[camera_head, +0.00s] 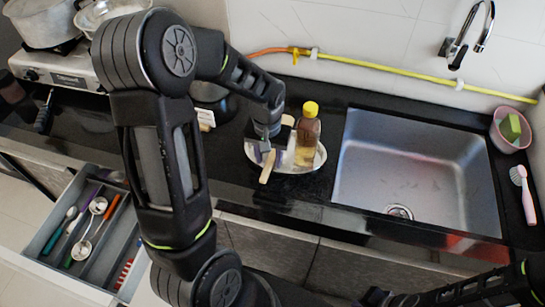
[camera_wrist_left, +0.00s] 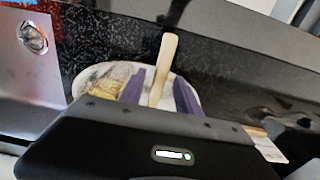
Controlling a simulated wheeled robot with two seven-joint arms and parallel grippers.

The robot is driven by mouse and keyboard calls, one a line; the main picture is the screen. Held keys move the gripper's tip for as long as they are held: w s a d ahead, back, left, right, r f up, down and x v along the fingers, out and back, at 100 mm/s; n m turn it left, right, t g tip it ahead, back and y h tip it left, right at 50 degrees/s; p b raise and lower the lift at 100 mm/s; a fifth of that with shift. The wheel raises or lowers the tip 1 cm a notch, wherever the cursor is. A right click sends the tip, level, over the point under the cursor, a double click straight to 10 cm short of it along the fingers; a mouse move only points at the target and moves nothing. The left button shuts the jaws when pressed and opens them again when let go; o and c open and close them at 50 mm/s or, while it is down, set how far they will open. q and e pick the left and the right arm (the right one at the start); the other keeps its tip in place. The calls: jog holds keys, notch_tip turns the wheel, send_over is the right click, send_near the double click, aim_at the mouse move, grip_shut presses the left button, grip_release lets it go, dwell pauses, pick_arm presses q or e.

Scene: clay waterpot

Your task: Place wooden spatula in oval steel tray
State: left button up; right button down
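The oval steel tray (camera_head: 312,162) lies on the black counter left of the sink; its rim also shows in the left wrist view (camera_wrist_left: 88,76). The wooden spatula (camera_head: 267,167) is partly hidden by my left gripper; its pale handle (camera_wrist_left: 163,68) points out over the tray's rim. My left gripper (camera_head: 266,143) is over the tray's left part. In the left wrist view its purple fingers stand apart on either side of the handle, with a narrow gap visible. Whether the spatula rests on the tray is unclear. My right arm shows at the bottom right, its gripper unclear.
A yellow-capped bottle (camera_head: 307,135) stands on the tray, close right of my left gripper. The steel sink (camera_head: 415,165) is to the right. An open drawer (camera_head: 92,235) with utensils is at lower left. A stove with pots (camera_head: 45,22) is at upper left.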

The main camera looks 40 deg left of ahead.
pick_arm(q)
jog(key=shift+r, duration=0.1)
jog(key=shift+r+p, duration=0.6)
jog(key=shift+p, duration=0.1)
notch_tip(320, 180, up, 12)
jog(key=b, duration=0.2)
jog(key=shift+s, duration=0.15)
jog(key=shift+f, duration=0.15)
